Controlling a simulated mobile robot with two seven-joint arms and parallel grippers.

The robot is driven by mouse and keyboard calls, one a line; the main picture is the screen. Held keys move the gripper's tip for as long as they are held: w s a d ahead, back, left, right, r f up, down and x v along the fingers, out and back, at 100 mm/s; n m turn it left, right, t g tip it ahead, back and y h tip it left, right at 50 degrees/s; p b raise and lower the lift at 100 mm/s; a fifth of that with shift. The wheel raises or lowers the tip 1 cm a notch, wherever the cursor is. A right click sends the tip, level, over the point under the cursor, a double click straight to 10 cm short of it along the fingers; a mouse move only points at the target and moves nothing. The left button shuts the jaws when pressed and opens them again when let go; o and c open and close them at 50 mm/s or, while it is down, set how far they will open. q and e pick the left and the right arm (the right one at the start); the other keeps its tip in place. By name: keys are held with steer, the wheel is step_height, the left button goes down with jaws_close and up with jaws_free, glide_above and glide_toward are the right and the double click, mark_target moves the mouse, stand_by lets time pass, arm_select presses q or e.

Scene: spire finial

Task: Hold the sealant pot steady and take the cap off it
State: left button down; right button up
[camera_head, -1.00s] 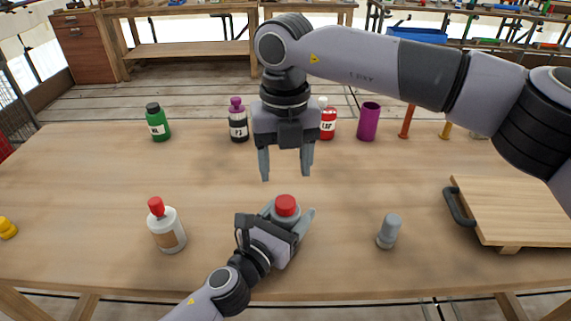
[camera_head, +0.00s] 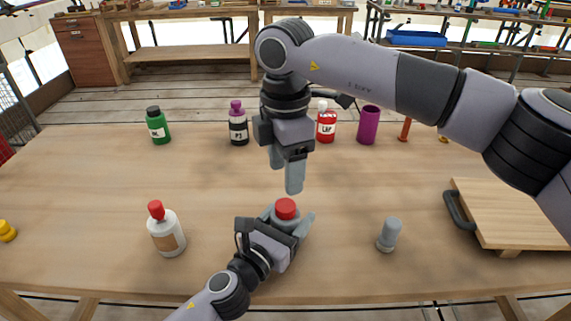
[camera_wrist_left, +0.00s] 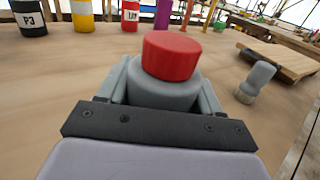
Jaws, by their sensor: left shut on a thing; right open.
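The sealant pot (camera_wrist_left: 165,97) is a grey round pot with a red cap (camera_head: 286,208) on top. It stands upright on the table. My left gripper (camera_head: 290,222) is shut on the pot's body from the front, one finger on each side. In the left wrist view the red cap (camera_wrist_left: 171,56) sits on the pot, above the fingers. My right gripper (camera_head: 286,180) points down above the pot and is open and empty. Its fingertips are a little above the cap, apart from it. One right finger partly overlaps the other in the head view.
A white bottle with a red cap (camera_head: 166,232) stands left of the pot. Several bottles, such as the green one (camera_head: 158,127), and a purple cup (camera_head: 368,126) line the back.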

mark_target(285, 205)
steer(key=shift+f, duration=4)
steer(key=c, duration=1.1)
steer(key=n, duration=1.4)
steer(key=shift+r+n, duration=0.1)
steer(key=shift+n, duration=0.3)
steer(key=n, duration=2.8)
steer(key=shift+r, duration=0.3)
